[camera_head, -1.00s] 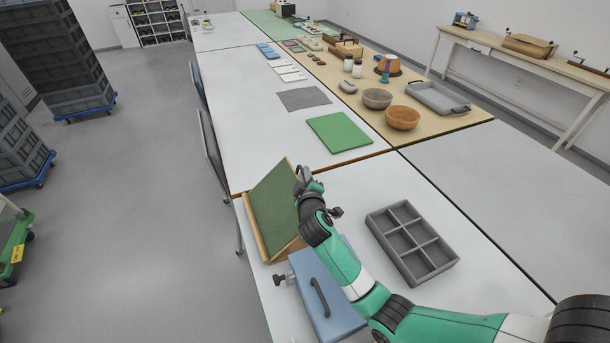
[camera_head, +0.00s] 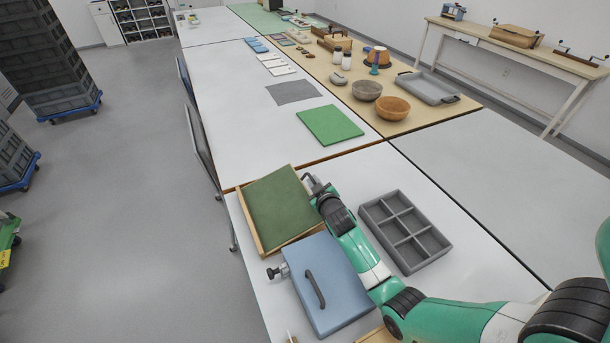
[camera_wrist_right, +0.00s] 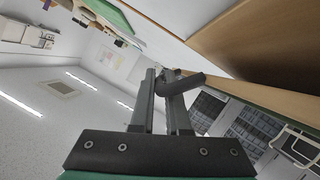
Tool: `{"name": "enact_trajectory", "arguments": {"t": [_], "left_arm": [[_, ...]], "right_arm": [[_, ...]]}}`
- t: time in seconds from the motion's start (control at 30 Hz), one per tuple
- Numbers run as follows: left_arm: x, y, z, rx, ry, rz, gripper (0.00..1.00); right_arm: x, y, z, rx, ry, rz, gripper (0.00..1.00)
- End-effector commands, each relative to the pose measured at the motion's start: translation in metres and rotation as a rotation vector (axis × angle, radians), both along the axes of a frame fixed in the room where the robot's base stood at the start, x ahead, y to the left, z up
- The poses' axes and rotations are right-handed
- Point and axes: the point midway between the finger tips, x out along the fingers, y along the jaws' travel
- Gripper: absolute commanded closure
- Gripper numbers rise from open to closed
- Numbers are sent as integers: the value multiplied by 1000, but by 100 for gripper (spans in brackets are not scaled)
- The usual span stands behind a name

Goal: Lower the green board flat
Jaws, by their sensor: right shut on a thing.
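The dark green board (camera_head: 278,205) lies in a wooden frame (camera_head: 250,224) at the near table's far left corner. My right gripper (camera_head: 312,183) is at the frame's right side, beside the far right corner. In the right wrist view its fingers (camera_wrist_right: 165,80) are shut on a dark grey knob (camera_wrist_right: 183,84) beside a wooden edge. How the knob joins the frame is hidden. My left gripper is not in view.
A blue case (camera_head: 330,286) with a dark handle lies just in front of the frame. A grey compartment tray (camera_head: 404,230) stands to the right of my right arm. A bright green mat (camera_head: 330,125) lies on the table beyond. White tabletop is clear around the tray.

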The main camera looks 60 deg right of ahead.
Motion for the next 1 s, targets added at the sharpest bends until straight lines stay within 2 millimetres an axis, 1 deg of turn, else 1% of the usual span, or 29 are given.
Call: {"name": "enact_trajectory", "arguments": {"t": [0.03,0.1,0.4,0.43,0.47,0.5,0.73,0.83,0.93,1.0], "left_arm": [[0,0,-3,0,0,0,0],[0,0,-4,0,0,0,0],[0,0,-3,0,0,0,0],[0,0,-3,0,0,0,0],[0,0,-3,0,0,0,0],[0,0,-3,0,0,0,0],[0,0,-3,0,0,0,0],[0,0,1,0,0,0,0],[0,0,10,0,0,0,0],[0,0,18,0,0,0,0]], "right_arm": [[-3,-2,-9,21,-13,-3,100],[-3,-3,-12,38,-28,-3,100],[-3,-3,-12,41,-33,-1,100],[-3,-3,-12,41,-33,-1,81],[-3,-3,-12,41,-33,-1,76],[-3,-3,-12,41,-33,-1,74],[-3,-3,-11,40,-33,-1,74],[-5,0,-9,40,-33,-1,74],[-14,9,-3,39,-32,0,74],[-23,20,4,40,-33,0,74]]}}
